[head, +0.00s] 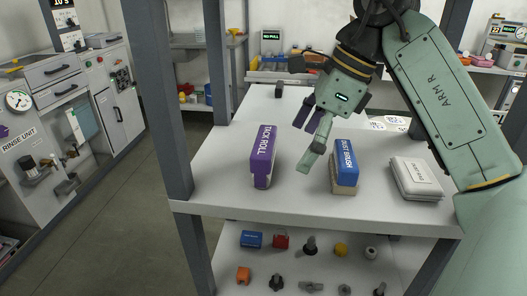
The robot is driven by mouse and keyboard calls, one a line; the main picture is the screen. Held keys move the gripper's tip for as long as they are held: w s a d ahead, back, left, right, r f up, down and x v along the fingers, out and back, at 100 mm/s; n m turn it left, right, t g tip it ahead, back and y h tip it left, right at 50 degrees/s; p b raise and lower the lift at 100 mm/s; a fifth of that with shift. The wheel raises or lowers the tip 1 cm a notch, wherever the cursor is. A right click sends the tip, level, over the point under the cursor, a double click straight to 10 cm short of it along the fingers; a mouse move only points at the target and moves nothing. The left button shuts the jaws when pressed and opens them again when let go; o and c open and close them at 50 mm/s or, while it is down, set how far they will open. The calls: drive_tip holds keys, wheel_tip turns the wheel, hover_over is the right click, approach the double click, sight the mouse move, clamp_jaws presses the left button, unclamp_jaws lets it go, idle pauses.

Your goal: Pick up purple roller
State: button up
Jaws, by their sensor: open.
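The purple roller (263,152) is a box-shaped block labelled "TACK ROLL" with a lighter lower part. It stands upright on the left part of the white tabletop (215,190). My gripper (307,143) is above the table, to the right of the purple roller and apart from it. Its fingers point down and are open, with nothing held. One finger is in the gap between the roller and the blue dust brush (345,165).
A white packet (416,179) lies at the right of the tabletop. A small dark object (278,89) stands at the back. Grey posts (172,100) rise at the table's corners. The lower shelf (225,262) holds several small parts. The tabletop left of the roller is clear.

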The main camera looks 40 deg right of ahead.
sight(268, 140)
drive_tip(key=w+a, duration=0.2)
drive_tip(key=w+a+p, duration=0.1)
drive_tip(key=w+a, duration=0.1)
drive_tip(key=shift+w+r, duration=0.1)
drive_tip(key=shift+w, duration=0.25)
drive_tip(key=shift+w+a+f, duration=0.1)
drive_tip(key=shift+f, duration=0.55)
drive_tip(key=shift+c, duration=0.4)
drive_tip(key=c, duration=0.8)
